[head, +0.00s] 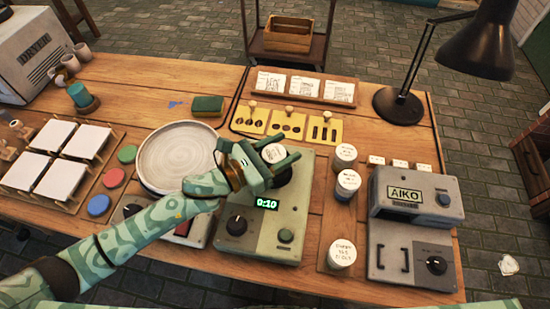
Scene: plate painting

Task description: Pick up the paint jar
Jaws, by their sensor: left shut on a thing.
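My left gripper (283,152) reaches in from the left over the green timer device. It is shut on a paint jar (272,153) whose pale lid shows between the fingers; its body is mostly hidden by the gripper. Other white-lidded jars stand in a column to the right: one at the back (346,154), one in the middle (348,181) and one near the front (342,252). My right gripper is not in view.
The green device (262,225) shows 0:10, with a dark round part partly behind the gripper. A round plate (178,157) lies to its left. A grey AIKO machine (412,250) and a black lamp (398,105) stand right. White tiles (53,135) lie at left.

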